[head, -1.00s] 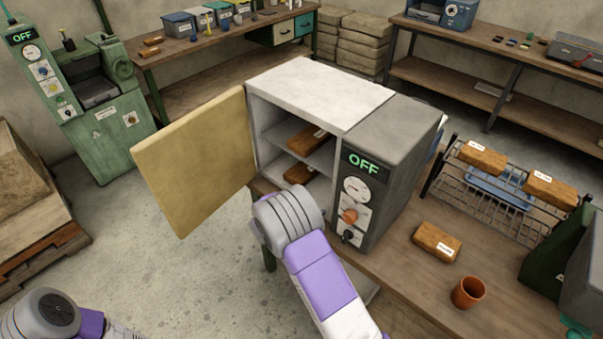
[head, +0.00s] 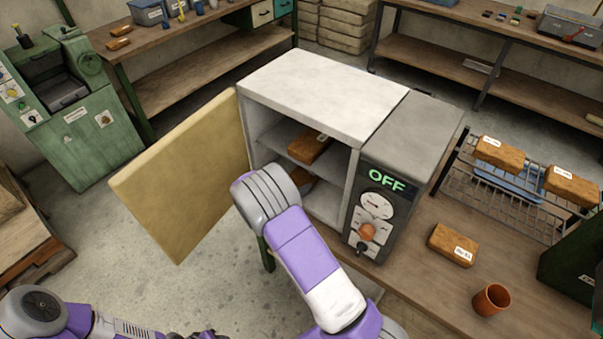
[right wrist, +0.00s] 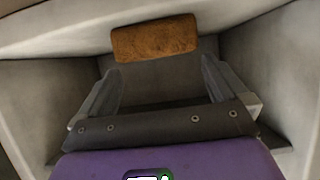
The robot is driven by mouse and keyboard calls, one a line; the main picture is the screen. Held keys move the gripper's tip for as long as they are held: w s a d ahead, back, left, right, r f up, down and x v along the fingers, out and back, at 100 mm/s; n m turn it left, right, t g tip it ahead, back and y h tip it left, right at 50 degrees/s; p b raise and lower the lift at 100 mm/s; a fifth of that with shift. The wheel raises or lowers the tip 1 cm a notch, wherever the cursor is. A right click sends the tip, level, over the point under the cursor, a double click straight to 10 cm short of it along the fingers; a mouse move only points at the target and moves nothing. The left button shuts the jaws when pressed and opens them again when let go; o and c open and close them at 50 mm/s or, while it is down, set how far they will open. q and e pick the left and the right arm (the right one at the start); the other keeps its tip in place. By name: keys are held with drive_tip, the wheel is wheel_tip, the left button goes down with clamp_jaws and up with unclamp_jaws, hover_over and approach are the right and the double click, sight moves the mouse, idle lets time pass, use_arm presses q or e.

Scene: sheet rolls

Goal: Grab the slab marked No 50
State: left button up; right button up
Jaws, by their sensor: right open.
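Several brown slabs with white labels are in view; I cannot read any number surely. In the head view, one slab (head: 311,147) lies on the upper shelf of the open grey oven, another (head: 304,176) lower, mostly hidden by my right wrist. One slab (head: 453,245) lies on the bench. Two slabs (head: 498,152) (head: 572,185) rest on the wire rack. My right gripper (right wrist: 160,68) is open and empty in the right wrist view, pointing at a slab (right wrist: 154,40) just beyond its fingertips; no label shows there. In the head view its fingers are hidden behind the wrist.
The oven (head: 320,90) has its door (head: 185,180) swung open to the left; its panel reads OFF. An orange cup (head: 491,299) stands on the bench (head: 420,285), near the wire rack (head: 490,195). In the wrist view, pale oven walls (right wrist: 270,60) stand close on both sides.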

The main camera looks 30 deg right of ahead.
sight(302, 175)
drive_tip(key=b+x, duration=0.1)
drive_tip(key=x, duration=0.5)
drive_tip(key=shift+d, duration=0.1)
drive_tip(key=shift+w, duration=0.1)
drive_tip(key=c, duration=1)
drive_tip(key=shift+r, duration=0.1)
